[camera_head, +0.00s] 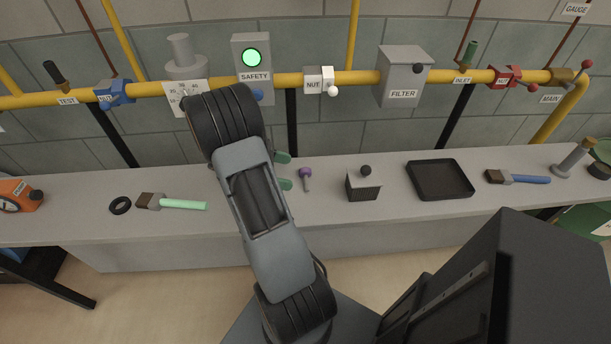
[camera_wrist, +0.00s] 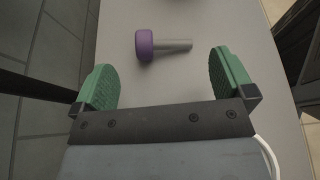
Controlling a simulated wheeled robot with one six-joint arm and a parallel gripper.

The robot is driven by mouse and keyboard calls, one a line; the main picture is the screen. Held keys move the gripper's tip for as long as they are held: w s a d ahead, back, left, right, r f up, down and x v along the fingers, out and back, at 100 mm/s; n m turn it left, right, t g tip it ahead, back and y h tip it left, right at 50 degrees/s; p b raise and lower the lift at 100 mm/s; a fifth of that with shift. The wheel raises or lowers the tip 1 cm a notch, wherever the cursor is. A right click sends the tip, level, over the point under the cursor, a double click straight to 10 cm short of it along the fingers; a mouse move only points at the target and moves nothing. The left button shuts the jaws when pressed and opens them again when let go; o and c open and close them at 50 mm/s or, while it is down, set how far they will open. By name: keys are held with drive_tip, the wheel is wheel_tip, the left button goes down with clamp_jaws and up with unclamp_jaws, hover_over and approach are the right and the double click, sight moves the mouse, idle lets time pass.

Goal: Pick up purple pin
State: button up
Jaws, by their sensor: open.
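The purple pin (camera_head: 305,174) lies on the grey bench. It has a round purple head and a short grey shaft. In the wrist view the pin (camera_wrist: 146,45) lies on its side, head to the left and shaft to the right. My gripper (camera_head: 285,171) is just left of the pin in the head view, with green finger pads. In the wrist view my gripper (camera_wrist: 165,82) is open and empty, and the pin lies ahead of the gap between the fingertips, apart from both pads. My arm hides part of the bench left of the gripper.
A green-handled brush (camera_head: 183,204) and a black ring (camera_head: 120,205) lie left. The wall's yellow pipe carries the filter box (camera_head: 402,78).

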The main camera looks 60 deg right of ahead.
sight(303, 183)
drive_tip(key=shift+x, duration=3.1)
drive_tip(key=shift+a+f, duration=0.1)
drive_tip(key=shift+a, duration=0.05)
drive_tip(key=c, duration=0.8)
